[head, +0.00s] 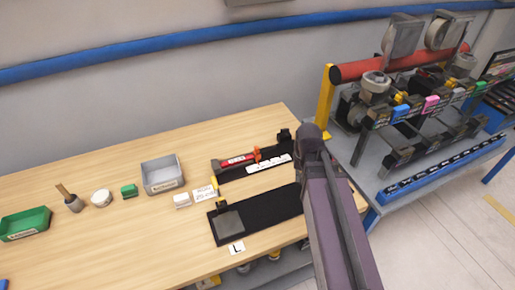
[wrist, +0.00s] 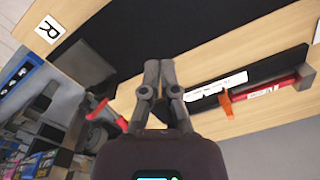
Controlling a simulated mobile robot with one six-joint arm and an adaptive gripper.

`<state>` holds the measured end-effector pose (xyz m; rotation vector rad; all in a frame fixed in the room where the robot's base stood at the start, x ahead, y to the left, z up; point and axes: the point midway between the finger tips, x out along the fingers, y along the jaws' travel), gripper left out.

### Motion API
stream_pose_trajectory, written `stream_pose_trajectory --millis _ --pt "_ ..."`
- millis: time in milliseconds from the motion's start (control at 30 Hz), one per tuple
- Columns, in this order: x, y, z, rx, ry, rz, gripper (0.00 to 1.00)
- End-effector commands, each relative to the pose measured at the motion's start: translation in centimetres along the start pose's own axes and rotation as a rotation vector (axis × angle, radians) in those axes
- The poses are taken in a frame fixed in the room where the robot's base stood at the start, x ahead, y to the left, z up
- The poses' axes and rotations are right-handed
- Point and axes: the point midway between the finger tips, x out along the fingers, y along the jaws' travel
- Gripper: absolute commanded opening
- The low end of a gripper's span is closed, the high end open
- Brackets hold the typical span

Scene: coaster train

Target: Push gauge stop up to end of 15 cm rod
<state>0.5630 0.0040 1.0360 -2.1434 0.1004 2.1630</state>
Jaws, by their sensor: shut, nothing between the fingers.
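The gauge is a black bar (head: 235,175) near the back of the wooden table, with a white scale strip (head: 268,162). The red rod (head: 237,160) lies along it, its left end by a grey block, which also shows in the wrist view (wrist: 303,82). The orange gauge stop (head: 257,154) stands at the rod's right end; I cannot tell whether they touch. The stop also shows in the wrist view (wrist: 226,104), right of my gripper (wrist: 160,64). My gripper is shut and empty, apart from the stop. In the head view my arm hides its fingers.
A black mat (head: 262,211) lies in front of the gauge. A grey bin (head: 162,174), green tray (head: 25,224), white cup and small blocks stand left. A black device with a red handle (wrist: 98,108) is left of my gripper. A loaded rack bench stands right.

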Motion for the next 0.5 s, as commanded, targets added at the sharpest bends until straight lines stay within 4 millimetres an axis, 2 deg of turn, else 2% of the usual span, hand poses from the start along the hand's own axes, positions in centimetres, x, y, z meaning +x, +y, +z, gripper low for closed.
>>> stream_pose_trajectory --millis 33,167,500 --pt "-0.2 -0.4 -1.7 0.040 -0.004 -0.007 0.00" --pt "-0.5 -1.5 -5.4 0.188 -0.019 -0.033 0.00" --pt "-1.6 -4.9 -16.0 0.651 -0.096 -0.096 0.00"
